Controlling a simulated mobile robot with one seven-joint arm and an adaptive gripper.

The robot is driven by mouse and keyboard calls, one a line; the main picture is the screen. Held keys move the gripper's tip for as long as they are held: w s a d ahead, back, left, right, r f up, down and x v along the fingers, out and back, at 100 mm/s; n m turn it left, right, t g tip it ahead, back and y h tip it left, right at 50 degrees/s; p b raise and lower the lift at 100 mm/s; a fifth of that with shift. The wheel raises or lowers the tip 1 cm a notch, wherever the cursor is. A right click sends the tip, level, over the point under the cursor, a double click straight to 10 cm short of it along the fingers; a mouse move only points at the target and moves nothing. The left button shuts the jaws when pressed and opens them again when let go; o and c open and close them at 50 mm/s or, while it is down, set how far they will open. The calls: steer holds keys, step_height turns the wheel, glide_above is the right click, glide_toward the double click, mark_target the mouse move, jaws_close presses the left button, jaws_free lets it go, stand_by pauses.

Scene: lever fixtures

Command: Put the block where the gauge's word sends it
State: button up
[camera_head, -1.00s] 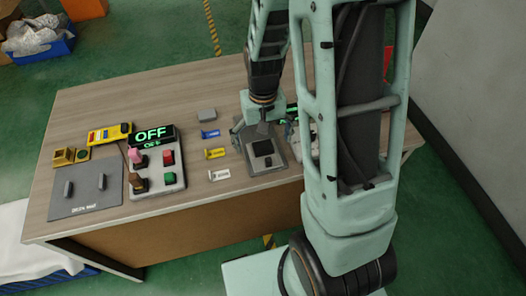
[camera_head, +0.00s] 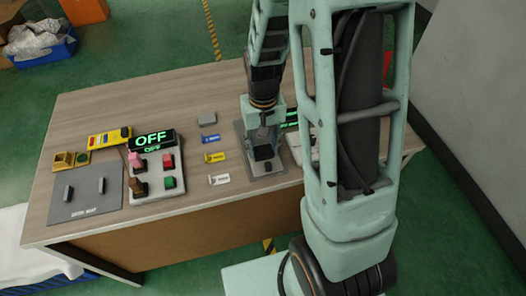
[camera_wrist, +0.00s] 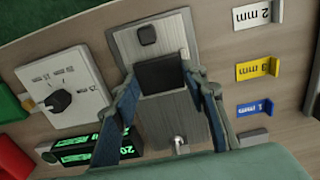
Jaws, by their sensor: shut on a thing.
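The dark block (camera_wrist: 162,74) lies over a grey metal fixture plate (camera_wrist: 185,22) with a small black knob (camera_wrist: 147,35) at one end. My gripper (camera_wrist: 160,70) has its two fingers on either side of the block and is shut on it. I cannot tell whether the block still touches the plate. In the head view my gripper (camera_head: 262,140) is over the same plate (camera_head: 275,172), and the block (camera_head: 263,153) shows below it. A black display with green glowing characters (camera_wrist: 85,150) is partly hidden by my finger in the wrist view; I cannot read its word.
White (camera_head: 219,180), yellow (camera_head: 215,156) and blue (camera_head: 211,138) labelled tags stand left of the plate. A white panel with a black knob (camera_wrist: 60,101) is on the plate's other side.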

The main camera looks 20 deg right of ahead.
mark_target(264, 150)
steer(key=shift+r, duration=0.2)
steer(key=shift+r+p, duration=2.35)
steer(key=shift+r, duration=0.5)
steer(key=shift+d, duration=0.1)
